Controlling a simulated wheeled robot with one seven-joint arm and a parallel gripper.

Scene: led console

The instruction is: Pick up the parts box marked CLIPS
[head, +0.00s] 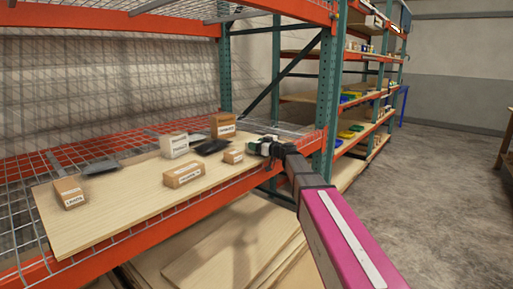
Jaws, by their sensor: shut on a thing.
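A small brown box (233,157) with a white label sits at the right part of the wooden shelf board, at my gripper's tips. Its label is too small to read, so I cannot tell whether it says CLIPS. My gripper (252,148) reaches in from the right and is shut on this small box. The box looks level and at or very near the board; I cannot tell whether it touches it. The jaws are small and partly hidden in this view.
The wooden board (125,200) lies on an orange-beamed wire rack. Other labelled boxes stand on it: one at front left (70,193), one in the middle (184,175), a pale one (174,145) and a taller one (223,126). Dark flat items (212,147) lie between. A green upright (325,110) stands right.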

